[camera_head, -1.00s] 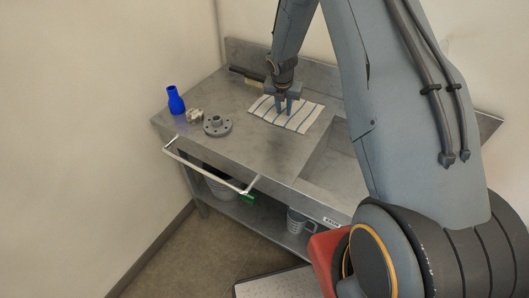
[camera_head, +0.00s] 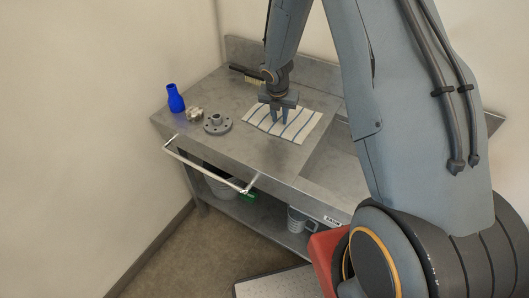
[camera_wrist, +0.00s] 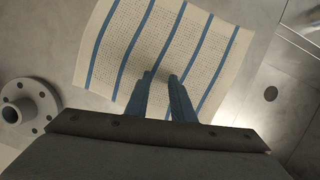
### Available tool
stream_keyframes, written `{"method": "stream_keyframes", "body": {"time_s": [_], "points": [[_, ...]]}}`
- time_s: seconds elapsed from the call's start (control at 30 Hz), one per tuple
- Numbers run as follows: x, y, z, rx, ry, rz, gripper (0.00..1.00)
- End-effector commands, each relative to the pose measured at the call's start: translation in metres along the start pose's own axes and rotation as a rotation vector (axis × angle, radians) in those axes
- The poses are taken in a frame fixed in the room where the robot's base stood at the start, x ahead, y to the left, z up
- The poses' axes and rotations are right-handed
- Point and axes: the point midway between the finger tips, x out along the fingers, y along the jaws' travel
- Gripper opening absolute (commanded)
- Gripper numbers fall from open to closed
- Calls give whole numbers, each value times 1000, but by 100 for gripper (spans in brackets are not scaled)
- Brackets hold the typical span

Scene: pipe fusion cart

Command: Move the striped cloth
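The striped cloth (camera_head: 302,127), cream with blue stripes, lies spread out over the back middle of the metal cart top. It fills the upper middle of the wrist view (camera_wrist: 215,60). My gripper (camera_head: 279,122) points down at the middle of the cloth. In the wrist view its two fingertips (camera_wrist: 160,76) are close together with a small gap, on the cloth, and the cloth moves along with them. The bit of cloth between the tips is too small to see clearly. I cannot tell if the cloth is slightly raised.
A grey flange (camera_head: 217,124) stands left of the cloth, with a small beige fitting (camera_head: 194,114) and a blue bottle (camera_head: 175,99) farther left. A brush (camera_head: 246,75) lies at the back. A sunken basin (camera_head: 340,165) is right of the cloth. The front left top is clear.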

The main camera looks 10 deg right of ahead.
Motion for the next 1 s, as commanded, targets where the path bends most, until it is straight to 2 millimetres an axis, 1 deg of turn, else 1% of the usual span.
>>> {"method": "stream_keyframes", "body": {"time_s": [1.0], "points": [[-18, 0, -62, -1, 1, 0, 22]]}}
